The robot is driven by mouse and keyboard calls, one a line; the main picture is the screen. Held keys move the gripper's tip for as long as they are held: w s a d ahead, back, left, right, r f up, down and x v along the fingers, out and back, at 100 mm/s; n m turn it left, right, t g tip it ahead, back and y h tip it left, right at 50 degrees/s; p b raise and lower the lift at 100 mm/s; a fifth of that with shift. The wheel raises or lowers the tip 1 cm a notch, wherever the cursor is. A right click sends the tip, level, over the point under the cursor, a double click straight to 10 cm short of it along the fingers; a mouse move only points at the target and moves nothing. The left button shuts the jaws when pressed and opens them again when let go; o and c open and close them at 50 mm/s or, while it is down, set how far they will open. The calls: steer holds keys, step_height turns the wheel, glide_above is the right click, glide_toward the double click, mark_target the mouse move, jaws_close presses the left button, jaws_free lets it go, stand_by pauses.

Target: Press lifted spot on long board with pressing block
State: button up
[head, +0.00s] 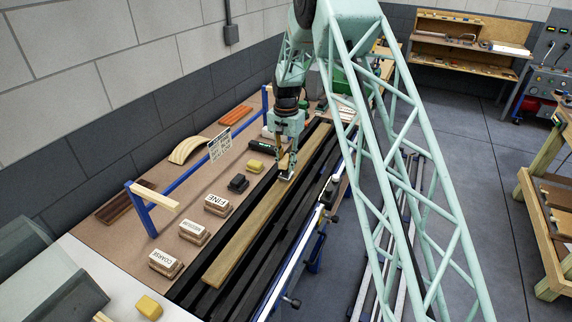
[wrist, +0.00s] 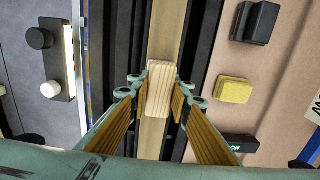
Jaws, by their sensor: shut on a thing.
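The long board (head: 243,240) is a pale wooden strip lying lengthwise on black rails. It also shows in the wrist view (wrist: 166,30), running beneath my gripper. My gripper (head: 287,168) is over the board's middle to far part, pointing down. In the wrist view my gripper (wrist: 160,98) is shut on a pale wooden pressing block (wrist: 159,88), with a finger on each side. The block is over the board and hides part of it. I cannot tell whether the block touches the board. The lifted spot cannot be made out.
Sanding blocks marked FINE (head: 217,206), MEDIUM (head: 194,231) and COARSE (head: 166,263) stand left of the board. A black block (head: 238,184) and a yellow block (head: 255,167) lie nearby. A blue frame (head: 190,181) stands behind them. A black-and-white device (head: 332,185) is at right.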

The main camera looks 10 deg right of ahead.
steer(key=shift+s+f, duration=0.1)
steer(key=shift+f, duration=0.45)
stand_by(3.0)
steer(key=shift+r, duration=0.1)
steer(key=shift+r+p, duration=1.45)
steer(key=shift+r, duration=3.1)
steer(key=shift+s+f+n+b, duration=0.25)
steer(key=shift+s+n+b, duration=0.05)
steer(key=shift+s+b, duration=0.4)
steer(key=s+f+n+b, duration=0.1)
steer(key=s+n+b, duration=0.2)
steer(key=s, duration=0.5)
steer(key=s+f+n+b, duration=0.2)
steer(key=s+n+b, duration=0.2)
steer(key=s, duration=0.5)
steer(key=b, duration=0.2)
steer(key=shift+s+f+b, duration=0.25)
steer(key=shift+b, duration=0.05)
